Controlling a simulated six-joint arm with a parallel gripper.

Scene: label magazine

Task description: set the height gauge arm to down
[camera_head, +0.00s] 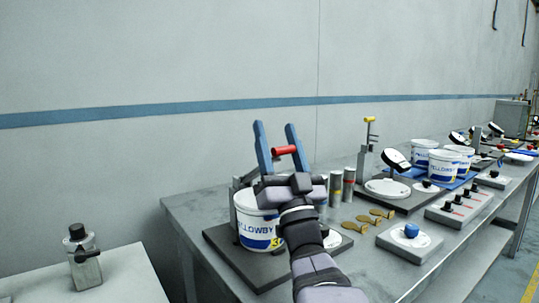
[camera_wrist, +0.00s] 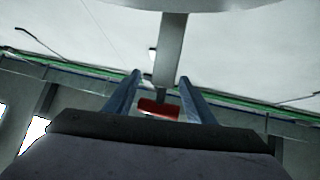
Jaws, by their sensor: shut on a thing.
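In the wrist view the red handle (camera_wrist: 158,109) lies between the two blue bars (camera_wrist: 122,94), beyond the dark gripper body. A white and blue tub (camera_head: 258,232) stands on the base plate, in front of the arm's lower end and partly hidden by my wrist.
Grey cylinders (camera_head: 348,187) and brass-coloured pieces (camera_head: 359,227) stand and lie right of the base plate. Further right are a stand with a yellow top (camera_head: 369,120), a blue-knobbed box (camera_head: 410,231) and several tubs. A bottle (camera_head: 82,256) stands on the separate left table.

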